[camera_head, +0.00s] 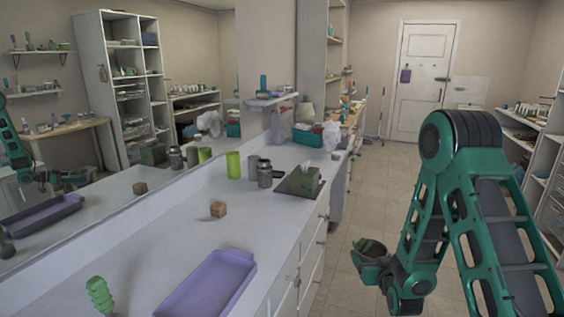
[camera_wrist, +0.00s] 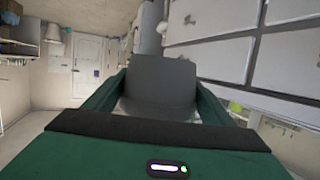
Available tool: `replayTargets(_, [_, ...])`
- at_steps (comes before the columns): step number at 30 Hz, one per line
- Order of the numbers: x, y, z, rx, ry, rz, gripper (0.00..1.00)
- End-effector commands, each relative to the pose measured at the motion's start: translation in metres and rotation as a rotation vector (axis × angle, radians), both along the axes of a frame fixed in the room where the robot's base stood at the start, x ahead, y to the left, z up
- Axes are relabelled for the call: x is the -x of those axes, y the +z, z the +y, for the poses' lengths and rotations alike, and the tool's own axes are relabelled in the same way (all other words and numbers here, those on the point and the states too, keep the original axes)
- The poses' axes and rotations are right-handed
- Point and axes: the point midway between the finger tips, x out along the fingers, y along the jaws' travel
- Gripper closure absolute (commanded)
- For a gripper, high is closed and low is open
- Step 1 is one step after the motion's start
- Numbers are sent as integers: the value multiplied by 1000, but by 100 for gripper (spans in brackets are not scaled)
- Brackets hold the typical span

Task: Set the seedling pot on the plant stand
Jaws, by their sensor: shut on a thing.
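My gripper (camera_head: 376,266) hangs over the floor, right of the counter, at the end of my green arm. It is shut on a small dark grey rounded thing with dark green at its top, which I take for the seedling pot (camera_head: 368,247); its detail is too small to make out. In the wrist view, a dark grey shape (camera_wrist: 162,80) fills the middle between green sides; I cannot tell whether it is the pot or part of my gripper. I cannot pick out the plant stand for certain.
The white counter (camera_head: 150,255) bears a purple tray (camera_head: 212,284), a wooden cube (camera_head: 217,209), a green cup (camera_head: 233,165), a grey jar (camera_head: 264,175) and a dark green slanted thing (camera_head: 298,182). A mirror lies along its left. Shelves (camera_head: 525,135) stand right; the floor leads to a door (camera_head: 424,80).

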Motion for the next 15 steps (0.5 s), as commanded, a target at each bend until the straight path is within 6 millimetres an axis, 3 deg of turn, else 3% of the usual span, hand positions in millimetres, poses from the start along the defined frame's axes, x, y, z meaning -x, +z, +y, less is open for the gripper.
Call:
replayTargets(4, [13, -1, 0, 0, 0, -3, 77])
replayTargets(10, [45, 15, 0, 0, 0, -5, 77])
replayTargets(15, [58, 21, 0, 0, 0, -4, 77])
